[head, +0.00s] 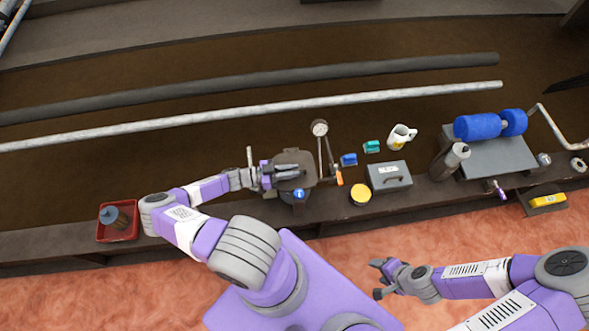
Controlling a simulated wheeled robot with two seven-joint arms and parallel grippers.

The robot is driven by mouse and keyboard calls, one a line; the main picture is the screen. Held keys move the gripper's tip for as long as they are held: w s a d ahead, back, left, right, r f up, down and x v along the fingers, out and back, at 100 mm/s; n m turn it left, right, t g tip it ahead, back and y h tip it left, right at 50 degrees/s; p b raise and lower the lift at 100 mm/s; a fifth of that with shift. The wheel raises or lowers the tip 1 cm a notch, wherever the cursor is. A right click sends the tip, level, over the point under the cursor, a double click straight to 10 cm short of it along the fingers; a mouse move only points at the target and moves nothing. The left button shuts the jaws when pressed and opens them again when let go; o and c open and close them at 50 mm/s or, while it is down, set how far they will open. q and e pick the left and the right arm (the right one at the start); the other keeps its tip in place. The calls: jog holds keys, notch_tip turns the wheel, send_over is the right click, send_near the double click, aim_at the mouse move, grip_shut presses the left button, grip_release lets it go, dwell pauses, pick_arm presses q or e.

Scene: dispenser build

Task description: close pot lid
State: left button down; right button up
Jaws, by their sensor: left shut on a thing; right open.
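The dark pot (304,182) stands on the long brown bench, with a small blue round tag on its front. Its dark grey lid (297,158) sits at the top of the pot; I cannot tell if it lies flat or is slightly raised. My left gripper (271,176) reaches in from the left and is shut at the lid's left side, covering part of it. My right gripper (377,279) is open and empty, over the reddish floor in front of the bench.
A gauge (320,128) on thin rods stands right of the pot. A yellow round item (360,194), a grey box (390,177), a white mug (401,137) and a grey bottle (451,161) stand further right. A red tray (119,232) is at far left. Two long pipes run behind.

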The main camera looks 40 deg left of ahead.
pick_arm(q)
jog(key=shift+s, duration=0.1)
jog(key=c, duration=1.2)
grip_release()
jog(key=shift+o, duration=0.2)
jog(key=v, duration=0.7)
jog(key=shift+s+a+p, duration=0.2)
jog(key=shift+s+p, duration=0.05)
jog(key=shift+p, duration=0.2)
